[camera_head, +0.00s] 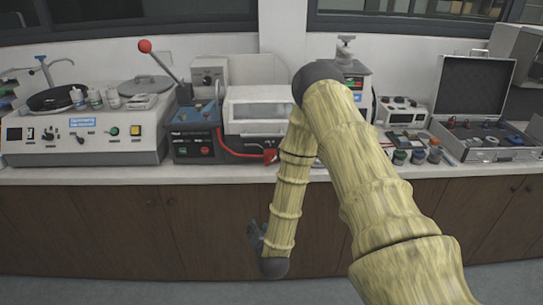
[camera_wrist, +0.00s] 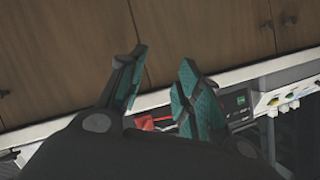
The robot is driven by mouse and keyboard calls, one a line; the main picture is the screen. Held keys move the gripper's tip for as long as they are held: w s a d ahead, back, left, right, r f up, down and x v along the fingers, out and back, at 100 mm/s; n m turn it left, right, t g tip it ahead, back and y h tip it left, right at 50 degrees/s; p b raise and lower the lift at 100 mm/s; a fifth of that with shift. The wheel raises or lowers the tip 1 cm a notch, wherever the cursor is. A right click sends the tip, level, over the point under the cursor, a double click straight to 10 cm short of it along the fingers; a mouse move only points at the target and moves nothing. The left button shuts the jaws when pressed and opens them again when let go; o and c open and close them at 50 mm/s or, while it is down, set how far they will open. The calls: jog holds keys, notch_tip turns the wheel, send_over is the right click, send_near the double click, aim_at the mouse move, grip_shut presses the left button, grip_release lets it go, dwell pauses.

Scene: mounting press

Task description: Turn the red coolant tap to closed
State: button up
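The red coolant tap (camera_head: 270,156) is a small red piece at the front of the counter, below the white-hooded press unit (camera_head: 258,110). My gripper (camera_head: 256,236) hangs below the counter edge in front of the cabinet doors, apart from the tap. In the wrist view my gripper (camera_wrist: 163,58) has its teal-padded fingers spread with nothing held. The tap's exact setting is too small to tell.
The counter's front edge (camera_head: 200,176) runs across between my gripper and the tap. A lever with a red ball (camera_head: 145,46) rises at left. A polishing machine (camera_head: 85,135) stands farther left. Small jars (camera_head: 417,156) and an open case (camera_head: 478,138) stand at right.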

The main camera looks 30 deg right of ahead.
aim_at(272, 161)
jog(key=w+d+r+m+t+h+p, duration=0.1)
jog(key=w+d+r+m+h, duration=0.2)
jog(key=d+r, duration=0.3)
jog(key=w+d+r+m+t+h+p, duration=0.1)
jog(key=w+d+r+m+t+h, duration=0.2)
jog(key=r, duration=0.5)
jog(key=shift+n+g, duration=0.3)
jog(key=shift+g, duration=0.4)
jog(key=p+x, duration=0.1)
jog(key=x, duration=0.4)
jog(key=p+x, duration=0.2)
jog(key=x, duration=0.4)
jog(key=shift+d+f+p, duration=0.2)
jog(key=shift+d+p, duration=0.1)
jog(key=shift+d, duration=0.2)
jog(key=shift+c, duration=0.2)
grip_shut()
